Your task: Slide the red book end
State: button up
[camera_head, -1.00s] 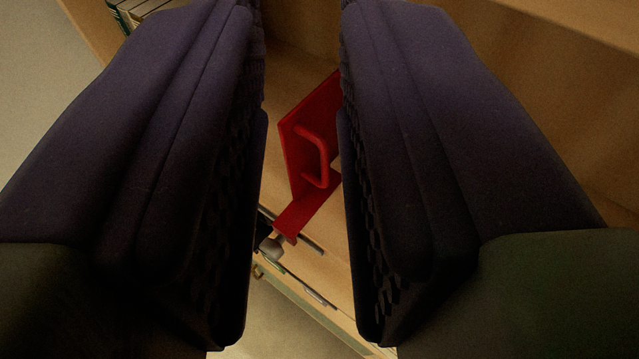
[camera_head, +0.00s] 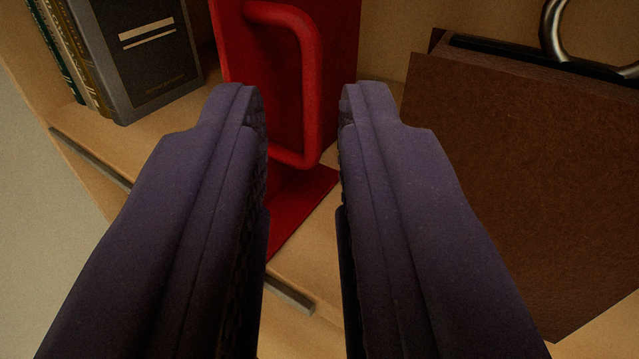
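The red book end (camera_head: 345,60) stands upright on a wooden shelf, with a red loop handle (camera_head: 310,85) on its near face and a flat red foot (camera_head: 303,195) on the shelf. My gripper (camera_head: 303,105) is open. Its two dark purple fingers point at the book end, with the lower part of the handle showing between the fingertips. I cannot tell whether the fingers touch it. The fingers hide part of the foot.
Several upright books (camera_head: 140,55) stand at the left on the shelf (camera_head: 115,150). A brown box-like case (camera_head: 500,180) with a metal ring (camera_head: 552,30) stands close at the right. Grey strips (camera_head: 290,295) lie along the shelf's front edge.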

aim_at(311, 94)
jog(key=w, duration=0.2)
jog(key=w+f, duration=0.1)
jog(key=w, duration=0.2)
jog(key=w+f+b, duration=0.1)
jog(key=w, duration=0.1)
jog(key=shift+w+d+f, duration=0.1)
jog(key=shift+w+d, duration=0.05)
jog(key=shift+d, duration=0.1)
grip_shut()
dwell(1.2)
